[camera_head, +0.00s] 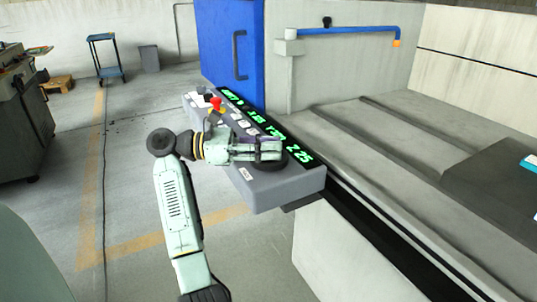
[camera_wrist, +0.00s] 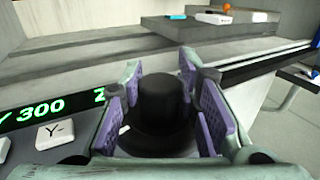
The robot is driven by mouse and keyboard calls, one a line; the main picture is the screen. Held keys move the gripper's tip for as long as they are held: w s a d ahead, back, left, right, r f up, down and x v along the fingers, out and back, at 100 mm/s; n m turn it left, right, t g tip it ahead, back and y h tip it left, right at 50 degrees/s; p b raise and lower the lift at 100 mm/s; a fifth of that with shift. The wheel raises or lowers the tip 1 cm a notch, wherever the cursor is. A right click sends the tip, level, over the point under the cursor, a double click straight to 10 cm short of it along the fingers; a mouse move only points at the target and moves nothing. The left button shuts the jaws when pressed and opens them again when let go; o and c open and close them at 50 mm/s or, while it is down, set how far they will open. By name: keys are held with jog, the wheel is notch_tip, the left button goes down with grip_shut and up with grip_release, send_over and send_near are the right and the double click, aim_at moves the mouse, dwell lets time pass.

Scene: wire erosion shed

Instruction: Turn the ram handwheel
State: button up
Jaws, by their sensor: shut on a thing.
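The black ram handwheel (camera_wrist: 160,138) sits at the near end of a grey control panel (camera_head: 285,192), with a black cylindrical part (camera_wrist: 160,98) rising from its round base. My gripper (camera_head: 272,150) reaches over the panel from the left. In the wrist view, the purple-padded fingers of my gripper (camera_wrist: 161,90) stand on either side of the cylindrical part and are shut on it. In the head view the fingers cover most of the handwheel; only a dark edge (camera_head: 301,160) shows.
Green digits (camera_head: 272,130) run along the panel, with a red button (camera_head: 216,104) farther back. A white "Y-" key (camera_wrist: 54,134) lies left of the fingers. A blue door (camera_head: 230,50) stands behind. The machine's grey bed (camera_head: 400,150) lies right; open floor lies left.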

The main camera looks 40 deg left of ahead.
jog(key=shift+m+g+h, duration=0.3)
jog(key=shift+g, duration=0.1)
jog(key=o, duration=1.2)
jog(key=v, duration=1.2)
